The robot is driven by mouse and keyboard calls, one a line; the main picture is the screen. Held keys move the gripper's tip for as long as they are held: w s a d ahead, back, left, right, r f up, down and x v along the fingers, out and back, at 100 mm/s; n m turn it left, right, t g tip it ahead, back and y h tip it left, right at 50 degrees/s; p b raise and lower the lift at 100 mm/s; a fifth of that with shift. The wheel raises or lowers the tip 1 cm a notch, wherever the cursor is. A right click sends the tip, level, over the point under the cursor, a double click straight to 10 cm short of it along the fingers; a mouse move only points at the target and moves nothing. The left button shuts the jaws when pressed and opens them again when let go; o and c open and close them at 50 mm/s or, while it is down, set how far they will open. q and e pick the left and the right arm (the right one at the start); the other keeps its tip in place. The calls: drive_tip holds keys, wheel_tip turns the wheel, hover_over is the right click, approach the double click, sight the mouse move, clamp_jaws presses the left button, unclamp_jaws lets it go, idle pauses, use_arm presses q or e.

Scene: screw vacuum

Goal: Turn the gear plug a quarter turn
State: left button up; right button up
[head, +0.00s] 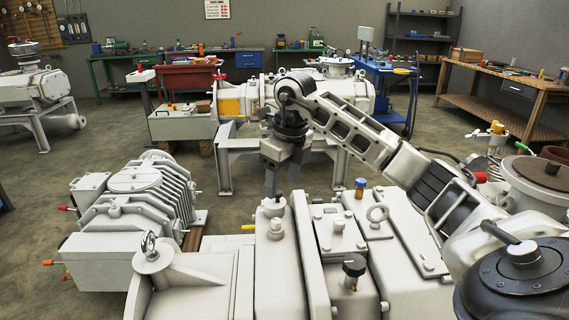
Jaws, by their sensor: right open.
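My right arm reaches in from the right, and my right gripper (281,188) points down over the large light-grey pump housing in front. Its two fingers are apart, with nothing visible between them. A pale grey plug (273,207) stands on top of the housing just below the fingertips; I cannot tell whether they touch it. A second pale plug (277,229) sits right in front of it. A black knob (353,270) and a plug with a blue top (361,187) stand further right. No label shows which is the gear plug. My left gripper is out of view.
A lifting eye (149,243) rises at the left of the housing, and another ring (377,213) at its right. A finned pump unit (135,205) stands to the left. A second machine (330,92) stands behind my arm. The air left of my gripper is clear.

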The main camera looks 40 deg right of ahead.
sight(277, 221)
drive_tip(key=f, duration=0.4)
drive_tip(key=w+f, duration=0.1)
drive_tip(key=f, duration=0.7)
drive_tip(key=shift+w+a+p, duration=0.15)
drive_tip(key=shift+w+p, duration=0.15)
drive_tip(key=shift+w, duration=0.1)
drive_tip(key=c, duration=1.1)
